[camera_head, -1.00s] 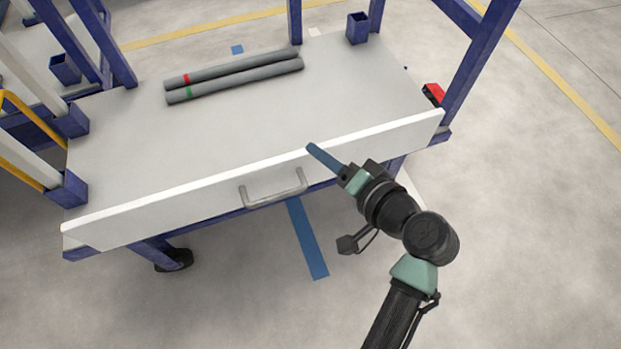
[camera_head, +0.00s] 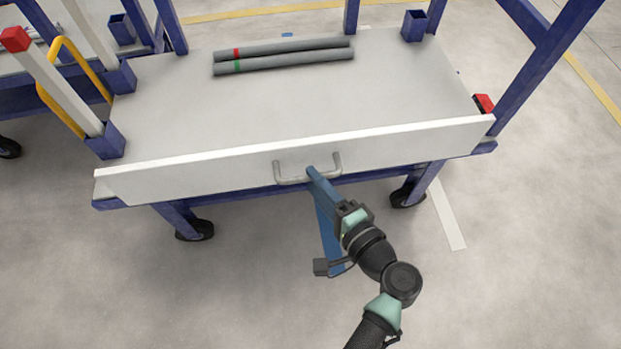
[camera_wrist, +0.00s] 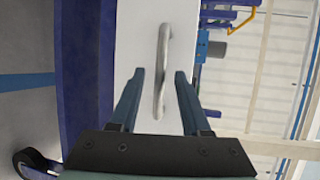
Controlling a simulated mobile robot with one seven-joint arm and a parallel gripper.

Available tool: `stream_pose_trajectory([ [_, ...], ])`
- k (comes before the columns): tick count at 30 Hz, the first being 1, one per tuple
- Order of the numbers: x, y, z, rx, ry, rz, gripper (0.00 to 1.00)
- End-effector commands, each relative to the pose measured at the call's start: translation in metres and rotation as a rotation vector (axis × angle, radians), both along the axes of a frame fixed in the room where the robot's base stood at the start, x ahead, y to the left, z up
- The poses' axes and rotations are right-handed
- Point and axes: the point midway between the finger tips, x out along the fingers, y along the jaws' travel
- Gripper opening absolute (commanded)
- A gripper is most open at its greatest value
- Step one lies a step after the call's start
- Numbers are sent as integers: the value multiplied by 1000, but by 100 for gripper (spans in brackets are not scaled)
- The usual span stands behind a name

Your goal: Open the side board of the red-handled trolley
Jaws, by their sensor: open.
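The trolley has a blue frame and a white deck (camera_head: 300,105). Its white side board (camera_head: 200,174) stands upright along the near edge. A grey U-shaped handle (camera_head: 291,181) is on the board's outer face. My gripper (camera_head: 311,171) is at the handle, near its middle in the head view. In the wrist view, my gripper (camera_wrist: 159,73) is open, with one finger on each side of the handle (camera_wrist: 163,55) in the picture; I cannot tell whether they touch it. The board also fills the middle of the wrist view (camera_wrist: 139,40).
Two grey pipes (camera_head: 290,55), one with a red band and one with a green band, lie at the back of the deck. A red-capped post (camera_head: 16,40) and a yellow rail stand at the left. A small red part (camera_head: 484,103) is at the right corner. The near floor is clear.

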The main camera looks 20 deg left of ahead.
Motion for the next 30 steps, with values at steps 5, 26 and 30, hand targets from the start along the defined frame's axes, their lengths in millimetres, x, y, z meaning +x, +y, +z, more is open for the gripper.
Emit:
stream_pose_trajectory([
  [5, 11, 17, -5, 0, -1, 1, 47],
  [26, 14, 21, -4, -2, 0, -1, 0],
  [30, 14, 21, -4, -2, 0, -1, 0],
])
